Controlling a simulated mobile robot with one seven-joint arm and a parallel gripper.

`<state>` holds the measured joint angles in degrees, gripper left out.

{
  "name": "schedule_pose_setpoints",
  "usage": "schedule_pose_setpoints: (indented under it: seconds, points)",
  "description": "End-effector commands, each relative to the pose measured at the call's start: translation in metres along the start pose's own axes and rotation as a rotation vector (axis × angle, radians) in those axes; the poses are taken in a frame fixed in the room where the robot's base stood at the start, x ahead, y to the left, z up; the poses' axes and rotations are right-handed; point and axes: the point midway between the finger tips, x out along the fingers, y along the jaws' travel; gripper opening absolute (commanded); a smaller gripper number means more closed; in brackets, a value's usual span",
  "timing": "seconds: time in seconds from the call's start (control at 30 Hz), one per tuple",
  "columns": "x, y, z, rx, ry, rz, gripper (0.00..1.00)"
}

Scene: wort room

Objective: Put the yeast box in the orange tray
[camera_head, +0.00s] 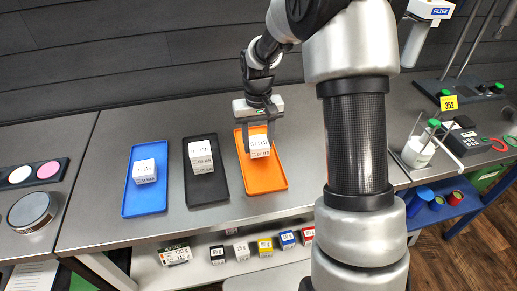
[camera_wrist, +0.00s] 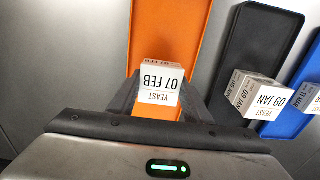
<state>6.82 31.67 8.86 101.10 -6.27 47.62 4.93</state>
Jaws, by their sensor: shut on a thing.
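A white yeast box (camera_wrist: 160,82) is between the fingers of my gripper (camera_wrist: 160,95); in the wrist view its label reads "YEAST 07 FEB". My gripper (camera_head: 258,132) also shows in the head view, shut on that white box (camera_head: 260,146). The box is over the orange tray (camera_head: 266,180), in its far half. I cannot tell whether the box touches the tray floor. The orange tray also shows in the wrist view (camera_wrist: 170,30), behind and below the box.
A black tray (camera_head: 208,187) holds a white box (camera_head: 201,156), labelled "09 JAN" in the wrist view. A blue tray (camera_head: 145,200) holds another white box (camera_head: 145,171). Several small boxes stand on a lower shelf (camera_head: 200,268). Bare counter lies right of the orange tray.

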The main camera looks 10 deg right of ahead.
Motion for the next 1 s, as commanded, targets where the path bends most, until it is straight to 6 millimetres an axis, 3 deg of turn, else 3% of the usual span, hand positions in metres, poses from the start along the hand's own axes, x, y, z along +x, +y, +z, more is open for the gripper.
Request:
schedule_pose_setpoints:
  seconds: [0.17,0.53,0.57,0.67,1.0]
  points:
    - [0.026,0.000,0.001,0.000,-0.004,0.000,0.21]
    - [0.031,0.000,0.001,0.000,-0.002,0.000,0.21]
    - [0.030,0.000,0.001,0.000,-0.002,0.000,0.48]
    - [0.030,0.000,0.001,0.000,-0.002,0.000,0.63]
    - [0.025,0.000,0.000,0.000,-0.001,0.000,0.63]
